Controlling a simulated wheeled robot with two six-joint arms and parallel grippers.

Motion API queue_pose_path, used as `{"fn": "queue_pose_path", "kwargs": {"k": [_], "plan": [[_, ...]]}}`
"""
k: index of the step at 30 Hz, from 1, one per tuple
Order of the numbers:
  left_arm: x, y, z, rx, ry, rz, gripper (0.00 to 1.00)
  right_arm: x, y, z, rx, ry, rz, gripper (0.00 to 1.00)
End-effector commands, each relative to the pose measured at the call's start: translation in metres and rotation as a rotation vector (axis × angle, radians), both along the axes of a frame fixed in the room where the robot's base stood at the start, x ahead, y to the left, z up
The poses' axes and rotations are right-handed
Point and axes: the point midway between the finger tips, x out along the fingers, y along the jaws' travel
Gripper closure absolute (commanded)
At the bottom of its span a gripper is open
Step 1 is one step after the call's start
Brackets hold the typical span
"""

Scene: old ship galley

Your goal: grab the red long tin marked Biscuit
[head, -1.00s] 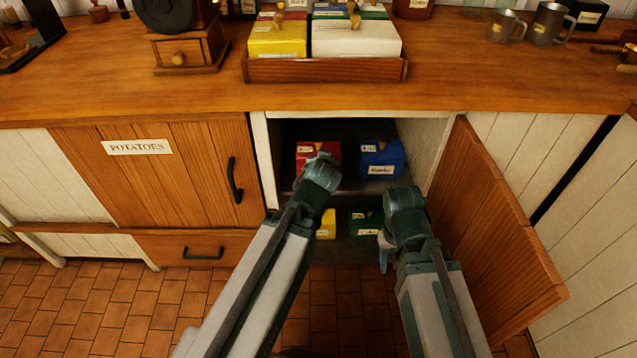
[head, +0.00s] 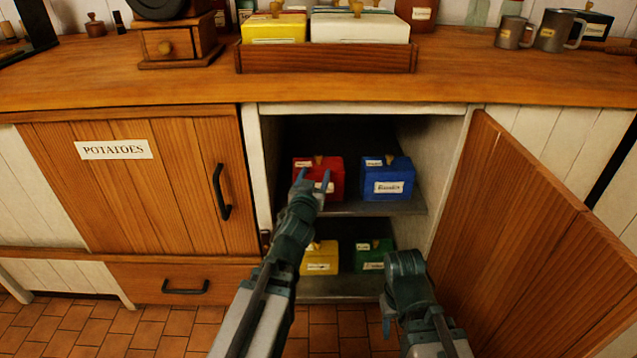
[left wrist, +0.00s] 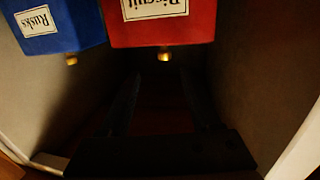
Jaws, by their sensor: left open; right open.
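The red tin marked Biscuit (head: 334,182) stands on the upper shelf of the open cupboard. In the left wrist view the red tin (left wrist: 168,25) appears upside down with its Biscuit label readable and a brass knob. My left gripper (head: 313,178) is open and empty in front of the red tin, covering part of its front in the head view. Its dark open fingers (left wrist: 163,98) point toward the tin in the left wrist view, with no contact visible. My right gripper (head: 388,325) is open, low in front of the cupboard; its fingers are mostly hidden.
A blue tin (head: 388,184) stands to the right of the red one; its label reads Rusks in the left wrist view. A yellow tin (head: 320,262) and a green tin (head: 372,252) are on the lower shelf. The open door (head: 535,235) stands at right.

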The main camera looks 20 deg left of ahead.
Motion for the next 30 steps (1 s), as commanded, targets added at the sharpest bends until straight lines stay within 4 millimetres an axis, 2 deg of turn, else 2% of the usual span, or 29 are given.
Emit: {"fn": "queue_pose_path", "kwargs": {"k": [1,6,10,15,23,30], "plan": [[0.012,0.001,-0.001,-0.001,0.0,0.0,0.36,0.0,0.0,-0.001,0.0,0.0,0.0,0.5],[0.046,0.004,-0.003,-0.002,0.001,0.001,0.36,0.0,0.0,-0.003,0.0,0.0,-0.001,0.5],[0.065,0.006,-0.003,-0.002,0.001,0.0,0.36,0.0,0.0,-0.003,0.0,0.0,-0.001,0.5],[0.076,0.007,-0.004,0.0,0.001,0.0,0.36,0.0,0.0,-0.004,0.0,0.0,-0.001,0.5],[0.08,0.008,-0.004,-0.001,0.001,0.001,0.36,0.0,0.0,-0.004,0.0,0.0,-0.001,0.5],[0.104,0.016,-0.004,-0.003,0.001,0.002,0.36,0.0,0.0,-0.004,0.0,0.0,-0.001,0.5]]}}
